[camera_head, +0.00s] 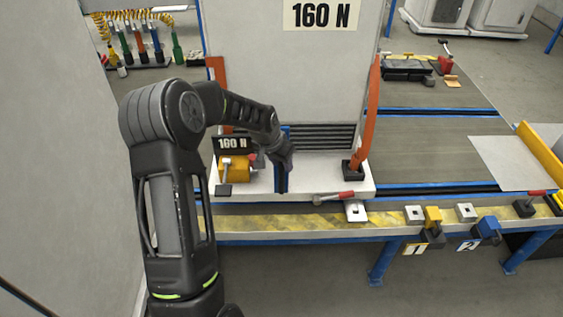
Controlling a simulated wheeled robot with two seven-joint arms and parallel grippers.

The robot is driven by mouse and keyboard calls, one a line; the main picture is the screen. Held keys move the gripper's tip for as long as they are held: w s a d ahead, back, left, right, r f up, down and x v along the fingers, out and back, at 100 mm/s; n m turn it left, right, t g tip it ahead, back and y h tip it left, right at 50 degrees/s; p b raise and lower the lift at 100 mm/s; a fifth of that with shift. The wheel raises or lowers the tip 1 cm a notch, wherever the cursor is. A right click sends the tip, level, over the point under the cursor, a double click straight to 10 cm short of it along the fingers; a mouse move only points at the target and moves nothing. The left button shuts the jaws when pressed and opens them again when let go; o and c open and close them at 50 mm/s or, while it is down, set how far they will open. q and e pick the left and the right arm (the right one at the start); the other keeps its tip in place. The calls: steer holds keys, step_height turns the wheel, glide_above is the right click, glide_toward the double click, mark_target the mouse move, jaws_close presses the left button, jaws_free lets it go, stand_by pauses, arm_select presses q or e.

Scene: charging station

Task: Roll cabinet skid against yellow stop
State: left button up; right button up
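A tall grey cabinet (297,75) with a "160 N" label stands on a white skid (325,185) on the blue-framed roller table. A yellow bar (541,152), which looks like the stop, stands at the right beside a pale plate, well apart from the skid. My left arm comes in from the lower left. My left gripper (283,165) points down at the skid's front, right by an upright blue bar (284,183). The fingers are small and dark, so I cannot tell whether they grip it. My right gripper is out of view.
An orange upright (368,115) rises at the skid's right. A red-handled lever (334,197) lies at its front edge. The table's front rail (300,220) carries yellow (433,217) and blue (487,228) clamps. The grey deck (430,150) between skid and pale plate (505,162) looks clear.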

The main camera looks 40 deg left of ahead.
arm_select(q)
jaws_close()
stand_by(1.1)
